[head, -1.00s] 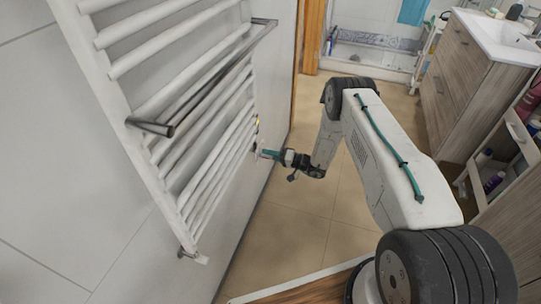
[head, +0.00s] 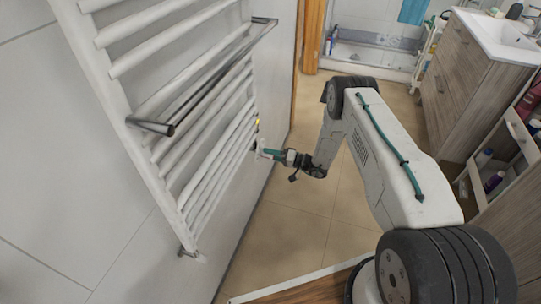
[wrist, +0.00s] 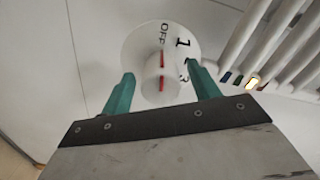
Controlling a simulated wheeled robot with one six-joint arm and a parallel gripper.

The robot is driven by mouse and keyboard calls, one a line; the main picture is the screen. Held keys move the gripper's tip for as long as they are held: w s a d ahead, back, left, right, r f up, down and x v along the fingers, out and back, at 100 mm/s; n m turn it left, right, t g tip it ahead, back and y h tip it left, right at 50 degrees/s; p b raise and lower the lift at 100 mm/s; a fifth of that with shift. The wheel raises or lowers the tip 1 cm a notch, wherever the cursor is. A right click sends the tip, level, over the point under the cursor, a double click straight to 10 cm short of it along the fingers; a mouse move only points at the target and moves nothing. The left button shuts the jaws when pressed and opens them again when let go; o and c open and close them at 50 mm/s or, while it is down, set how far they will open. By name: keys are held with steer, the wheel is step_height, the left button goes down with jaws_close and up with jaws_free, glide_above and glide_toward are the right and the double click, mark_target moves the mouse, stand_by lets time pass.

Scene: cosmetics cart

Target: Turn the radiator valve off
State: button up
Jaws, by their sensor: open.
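The radiator valve (wrist: 162,77) is a white round knob on a white dial marked OFF, 1 and 3. A red mark on the dial and a red line on the knob show near OFF. In the wrist view my gripper (wrist: 163,82) is open, with one green finger on each side of the knob. The left finger shows a gap to it; contact on the right is unclear. In the head view my gripper (head: 270,154) is at the radiator's lower far corner, and the valve there is small and mostly hidden.
The white towel radiator (head: 190,110) with a metal rail (head: 222,72) fills the left wall beside my gripper. A wooden vanity (head: 468,85) and an open cart (head: 490,175) stand at right. Tiled floor (head: 300,210) between them is clear.

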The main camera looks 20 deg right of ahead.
steer(key=v, duration=0.7)
steer(key=shift+s, duration=0.2)
steer(key=s+a+m+g+y, duration=0.1)
steer(key=s+a+m+g, duration=0.2)
steer(key=s+g, duration=0.3)
steer(key=s+a+r+g+h, duration=0.1)
steer(key=s+r+g, duration=0.25)
steer(key=r, duration=0.35)
steer(key=s+a+r+n+g+h, duration=0.1)
steer(key=s+r+g, duration=0.1)
steer(key=s+r, duration=0.35)
steer(key=s+a+r+g+h, duration=0.1)
steer(key=s+r+g, duration=0.15)
steer(key=r, duration=0.65)
steer(key=s+d+r+n+t+h, duration=0.1)
steer(key=s+r+h, duration=0.5)
steer(key=s+r, duration=0.7)
steer(key=s+d+r+n+t+h, duration=0.2)
steer(key=s+r+h, duration=0.4)
steer(key=s+r, duration=0.7)
steer(key=shift+r+n+t+h, duration=0.35)
steer(key=shift+r+t, duration=0.55)
steer(key=shift+r, duration=0.35)
